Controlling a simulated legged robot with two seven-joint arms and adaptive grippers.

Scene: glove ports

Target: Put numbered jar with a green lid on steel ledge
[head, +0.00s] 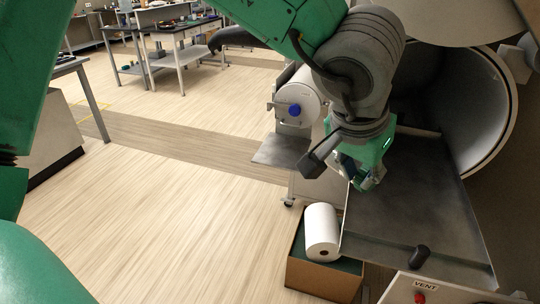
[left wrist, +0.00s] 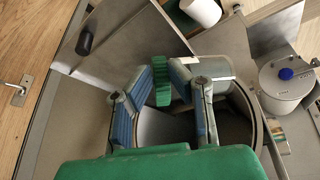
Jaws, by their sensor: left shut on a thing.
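My left gripper (head: 365,175) is shut over the wide steel surface in front of the round port. In the left wrist view, its fingers (left wrist: 170,82) are closed around a ribbed green lid (left wrist: 161,85). The jar's body and number cannot be made out clearly. A small steel ledge (head: 275,152) juts out left of the gripper, below a white canister; a grey plate beside the canister also shows in the left wrist view (left wrist: 272,28). My right gripper is not in view.
The wide steel surface (head: 415,190) has a black handle (head: 419,256) near its front. The round port (head: 475,105) opens behind it. The canister (head: 298,100) has a blue knob. Floor at left is clear.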

